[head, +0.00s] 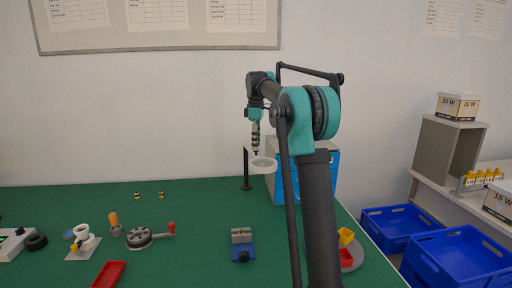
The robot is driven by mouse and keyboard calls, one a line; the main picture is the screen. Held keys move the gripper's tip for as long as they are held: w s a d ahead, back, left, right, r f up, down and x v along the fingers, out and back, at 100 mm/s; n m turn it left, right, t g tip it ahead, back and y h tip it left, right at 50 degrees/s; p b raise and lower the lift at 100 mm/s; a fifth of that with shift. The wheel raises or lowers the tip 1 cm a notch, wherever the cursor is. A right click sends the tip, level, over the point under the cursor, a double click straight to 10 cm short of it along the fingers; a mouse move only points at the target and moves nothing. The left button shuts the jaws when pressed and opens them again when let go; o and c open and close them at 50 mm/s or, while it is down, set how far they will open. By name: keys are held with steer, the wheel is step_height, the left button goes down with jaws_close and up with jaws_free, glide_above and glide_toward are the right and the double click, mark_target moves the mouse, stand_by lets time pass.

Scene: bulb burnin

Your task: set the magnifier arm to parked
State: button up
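The magnifier arm appears to be the dark post (246,172) with a pale ring-shaped head (264,168), at the back of the green bench. The head reaches to the right of the post, in front of the blue-drawer cabinet. My gripper (256,153) points down just above the head, close to its back part. I cannot tell whether it touches the head. The fingers look narrow and too small to tell open from shut. No parked mark is visible. My own arm hides part of the bench to the right.
A cabinet with blue drawers (333,166) stands behind the head. A small blue vise (243,246), a crank device (140,238) and a red tray (109,274) lie nearer. Yellow and red bins (346,237) sit at the right edge. The bench's middle left (200,205) is clear.

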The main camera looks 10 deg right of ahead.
steer(key=shift+f, duration=0.9)
jaws_close()
